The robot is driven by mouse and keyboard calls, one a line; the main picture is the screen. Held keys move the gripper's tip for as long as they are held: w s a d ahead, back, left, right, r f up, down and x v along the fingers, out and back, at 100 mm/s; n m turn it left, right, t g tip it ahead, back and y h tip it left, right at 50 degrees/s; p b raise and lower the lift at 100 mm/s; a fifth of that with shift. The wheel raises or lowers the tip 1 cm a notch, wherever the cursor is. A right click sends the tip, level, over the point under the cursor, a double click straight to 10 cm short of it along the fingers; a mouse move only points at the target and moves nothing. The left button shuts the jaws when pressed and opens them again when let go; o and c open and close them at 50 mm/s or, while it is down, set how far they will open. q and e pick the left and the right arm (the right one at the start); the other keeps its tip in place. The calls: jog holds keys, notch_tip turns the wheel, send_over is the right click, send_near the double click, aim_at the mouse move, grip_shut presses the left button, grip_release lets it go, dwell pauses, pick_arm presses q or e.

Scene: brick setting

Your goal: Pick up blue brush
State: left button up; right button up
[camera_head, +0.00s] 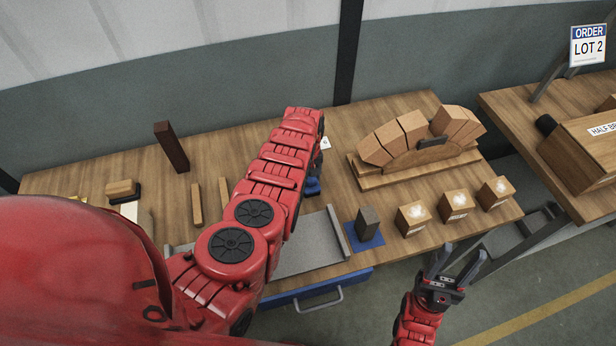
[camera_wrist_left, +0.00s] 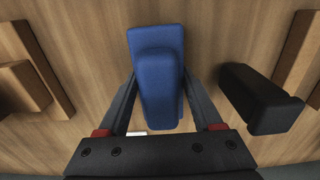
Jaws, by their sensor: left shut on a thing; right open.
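The blue brush (camera_wrist_left: 156,50) lies between the two fingers of my left gripper (camera_wrist_left: 160,88) in the left wrist view. The fingers are shut on its sides. In the head view a small part of the blue brush (camera_head: 313,186) shows beside my left arm, which hides most of that gripper. I cannot tell whether the brush touches the table. My right gripper (camera_head: 462,262) is open and empty, off the table's front right edge.
The wooden table (camera_head: 80,180) holds a brick arch (camera_head: 385,147), a dark upright brick (camera_head: 171,147), a grey block (camera_head: 368,222) on a blue mat and several printed blocks (camera_head: 412,218). In the wrist view a black object (camera_wrist_left: 258,100) stands close right of the brush.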

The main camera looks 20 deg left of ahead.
pick_arm(q)
jog(key=shift+r, duration=0.1)
jog(key=shift+r, duration=0.25)
notch_tip(320, 180, up, 2)
jog(key=shift+d+r+p, duration=0.1)
jog(key=shift+p, duration=0.65)
jog(key=shift+r+b, duration=0.75)
jog(key=shift+r, duration=2.85)
